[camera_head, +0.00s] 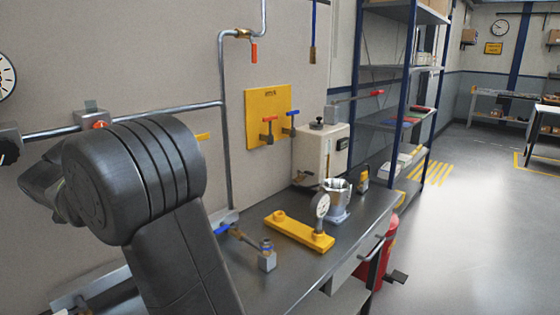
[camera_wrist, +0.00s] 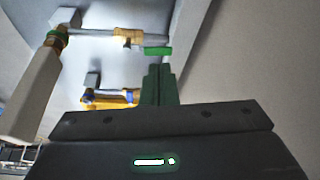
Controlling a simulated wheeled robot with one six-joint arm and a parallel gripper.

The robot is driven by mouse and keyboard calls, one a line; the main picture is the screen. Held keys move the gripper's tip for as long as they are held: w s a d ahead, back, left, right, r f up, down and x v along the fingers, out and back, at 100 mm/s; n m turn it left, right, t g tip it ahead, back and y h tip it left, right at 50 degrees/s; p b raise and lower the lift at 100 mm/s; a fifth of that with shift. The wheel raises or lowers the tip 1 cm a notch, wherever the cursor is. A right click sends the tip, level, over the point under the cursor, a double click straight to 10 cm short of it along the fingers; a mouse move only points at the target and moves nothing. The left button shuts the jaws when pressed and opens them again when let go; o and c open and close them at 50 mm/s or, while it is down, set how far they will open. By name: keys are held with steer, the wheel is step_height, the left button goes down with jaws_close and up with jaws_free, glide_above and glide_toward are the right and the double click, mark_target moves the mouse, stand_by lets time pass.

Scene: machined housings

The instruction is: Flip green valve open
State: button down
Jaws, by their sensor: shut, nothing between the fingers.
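In the wrist view a green valve handle (camera_wrist: 157,51) sticks out to the right of a brass valve body (camera_wrist: 127,38). The body sits on a grey pipe. My gripper (camera_wrist: 158,70) is shut and empty. Its fingertips show just below the green handle in the picture; I cannot tell whether they touch it. In the head view my arm covers the left part of the scene, and neither the green handle nor my gripper can be made out there.
In the wrist view, another brass fitting with a green ring (camera_wrist: 56,38) is at left, and an orange-yellow part (camera_wrist: 105,97) is beside my fingers. In the head view a yellow panel (camera_head: 255,105) with red and blue handles is on the wall above the workbench (camera_head: 345,235).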

steer(key=s+d+f+n+y+p, duration=0.1)
steer(key=d+f+n+y+p, duration=0.1)
steer(key=f+n, duration=0.2)
steer(key=s+d+f+n+y+p, duration=0.1)
steer(key=d+f+n+p, duration=0.1)
steer(key=f+n, duration=0.3)
steer(key=shift+s+d+n+y+p, duration=0.25)
steer(key=shift+n+y+p, duration=0.15)
steer(key=shift+n+p, duration=0.35)
steer(key=shift+f, duration=0.15)
steer(key=shift+a+f+m, duration=0.1)
steer(key=shift+m, duration=0.15)
